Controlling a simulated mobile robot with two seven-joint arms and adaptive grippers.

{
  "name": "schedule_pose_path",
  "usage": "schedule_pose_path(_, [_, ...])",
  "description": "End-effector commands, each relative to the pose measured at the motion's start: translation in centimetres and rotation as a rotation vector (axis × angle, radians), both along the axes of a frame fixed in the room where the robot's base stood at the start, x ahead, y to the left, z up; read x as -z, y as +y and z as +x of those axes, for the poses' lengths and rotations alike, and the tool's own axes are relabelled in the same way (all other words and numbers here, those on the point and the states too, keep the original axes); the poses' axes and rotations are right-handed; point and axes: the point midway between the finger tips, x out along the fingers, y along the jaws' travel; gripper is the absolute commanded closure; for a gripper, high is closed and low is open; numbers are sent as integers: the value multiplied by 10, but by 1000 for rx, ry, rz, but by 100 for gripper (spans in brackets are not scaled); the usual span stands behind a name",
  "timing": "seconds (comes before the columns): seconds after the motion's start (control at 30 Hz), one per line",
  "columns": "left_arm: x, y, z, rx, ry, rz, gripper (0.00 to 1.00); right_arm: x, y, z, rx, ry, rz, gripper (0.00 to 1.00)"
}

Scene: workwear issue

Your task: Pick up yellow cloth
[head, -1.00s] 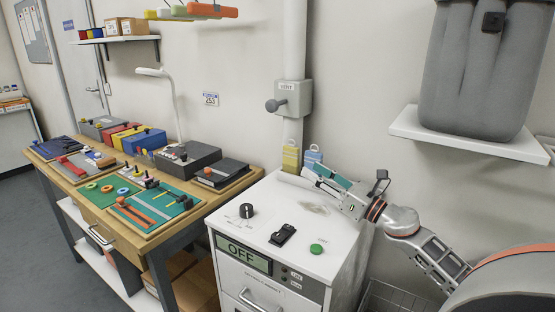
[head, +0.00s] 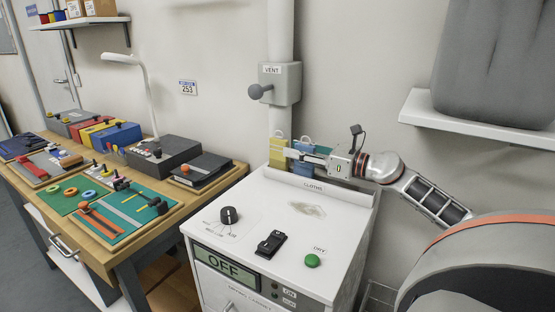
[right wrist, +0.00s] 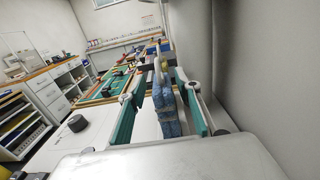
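The yellow cloth (head: 277,152) hangs upright at the back edge of the white cabinet, by the CLOTHS label. A blue cloth (head: 303,147) hangs just right of it. My right gripper (head: 294,155) reaches in from the right, level, with its tips near the two cloths and partly covering the blue one. In the right wrist view its teal fingers (right wrist: 160,86) are apart. I cannot tell whether the fingers touch either cloth. My left gripper is out of view.
The white cabinet (head: 250,273) has a dial (head: 229,215), a black switch (head: 271,243) and a green button (head: 312,260) on top. A vent box (head: 279,84) is on the pipe above the cloths. A wooden workbench (head: 107,254) with boxes stands left.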

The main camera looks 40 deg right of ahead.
Motion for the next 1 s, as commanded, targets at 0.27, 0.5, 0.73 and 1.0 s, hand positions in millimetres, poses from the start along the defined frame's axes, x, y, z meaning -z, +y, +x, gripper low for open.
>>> schedule_pose_path(0.27, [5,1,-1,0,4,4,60,-7,5,34,-1,0,-1,67])
schedule_pose_path(0.5, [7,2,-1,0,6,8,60,-7,9,48,0,0,0,67])
schedule_pose_path(0.73, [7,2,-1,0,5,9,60,-7,9,48,1,0,0,67])
schedule_pose_path(1.0, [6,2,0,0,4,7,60,-7,9,48,0,-1,0,100])
